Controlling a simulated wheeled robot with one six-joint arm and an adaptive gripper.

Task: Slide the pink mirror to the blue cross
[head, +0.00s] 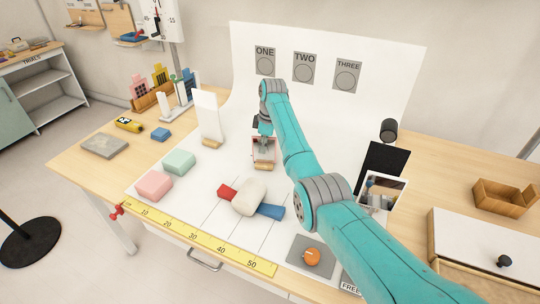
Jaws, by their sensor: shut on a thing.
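The pink mirror (264,162) appears as a small pink-edged panel on a wooden foot, standing on the white sheet below the numbered cards. My gripper (263,143) is shut on its upper part and covers some of it. The mirror looks upright; whether its foot touches the sheet is hard to tell. I see no blue cross in this view; my arm hides part of the sheet to the right.
A white upright panel (208,116) stands to the left. A cream lump (248,197) lies over a red-and-blue bar (271,211) in front. Pink (154,185) and green (180,161) blocks sit at left. Another mirror (384,188) and black panel (381,164) stand right.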

